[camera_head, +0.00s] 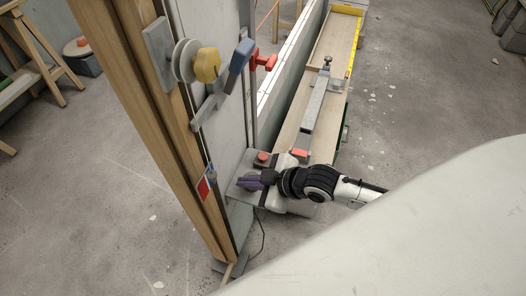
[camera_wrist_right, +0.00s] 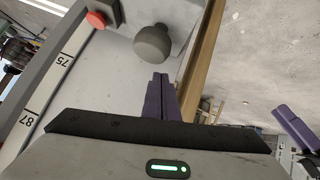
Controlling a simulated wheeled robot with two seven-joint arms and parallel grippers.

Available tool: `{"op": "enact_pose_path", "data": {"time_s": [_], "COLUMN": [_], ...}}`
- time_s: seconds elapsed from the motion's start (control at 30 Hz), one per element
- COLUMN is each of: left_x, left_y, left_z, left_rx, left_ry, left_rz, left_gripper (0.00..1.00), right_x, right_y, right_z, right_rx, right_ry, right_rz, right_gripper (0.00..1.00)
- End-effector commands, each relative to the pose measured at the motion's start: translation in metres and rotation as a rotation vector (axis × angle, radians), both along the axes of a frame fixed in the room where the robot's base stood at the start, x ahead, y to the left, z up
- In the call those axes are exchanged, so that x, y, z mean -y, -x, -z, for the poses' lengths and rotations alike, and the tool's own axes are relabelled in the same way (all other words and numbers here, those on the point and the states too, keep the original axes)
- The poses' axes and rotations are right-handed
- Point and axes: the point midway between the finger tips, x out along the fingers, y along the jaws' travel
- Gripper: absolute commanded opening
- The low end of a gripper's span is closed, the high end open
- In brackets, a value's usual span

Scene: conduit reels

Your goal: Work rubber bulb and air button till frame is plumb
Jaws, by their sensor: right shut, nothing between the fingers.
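In the head view, the tall timber frame (camera_head: 170,120) stands left of centre beside a grey panel. My right gripper (camera_head: 250,183), with purple fingers, is low beside the frame's foot. In the right wrist view, its fingers (camera_wrist_right: 161,98) are shut together and empty. They point at the dark grey rubber bulb (camera_wrist_right: 153,42), just beyond the tips; contact cannot be told. The red air button (camera_wrist_right: 96,19) is up and left of the bulb. It also shows in the head view (camera_head: 262,157), behind the gripper. A purple piece at the wrist view's right edge may be my left gripper.
A long wooden bench (camera_head: 337,45) runs back on the right. A trestle (camera_head: 38,55) stands at left. Floor at front left is clear.

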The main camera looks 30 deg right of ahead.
Motion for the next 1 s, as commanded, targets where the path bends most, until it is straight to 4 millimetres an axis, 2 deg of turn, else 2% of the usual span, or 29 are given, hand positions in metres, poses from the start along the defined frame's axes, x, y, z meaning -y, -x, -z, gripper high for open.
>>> {"op": "enact_pose_path", "data": {"time_s": [0.03,0.2,0.3,0.4,0.8,1.0], "left_x": [0.000,0.000,0.000,0.000,0.000,0.000], "left_y": [-0.001,-0.004,-0.005,-0.006,-0.005,-0.003], "left_z": [-0.006,-0.015,-0.018,-0.019,-0.019,-0.015], "left_rx": [0.002,0.008,0.011,0.012,0.011,0.008], "left_ry": [0.000,0.000,0.000,0.000,0.001,0.000], "left_rz": [0.000,-0.001,0.000,0.000,-0.001,-0.001], "left_gripper": [0.31,0.31,0.31,0.31,0.31,0.31], "right_x": [0.016,0.065,0.087,0.099,0.104,0.104], "right_y": [-0.018,-0.057,-0.069,-0.075,-0.077,-0.077], "right_z": [-0.017,-0.054,-0.068,-0.076,-0.078,-0.072], "right_rx": [0.029,0.074,0.082,0.086,0.088,0.087], "right_ry": [0.062,0.224,0.283,0.313,0.323,0.322], "right_rz": [-0.043,-0.133,-0.150,-0.158,-0.160,-0.159], "right_gripper": [0.00,0.00,0.00,0.00,0.00,0.00]}}
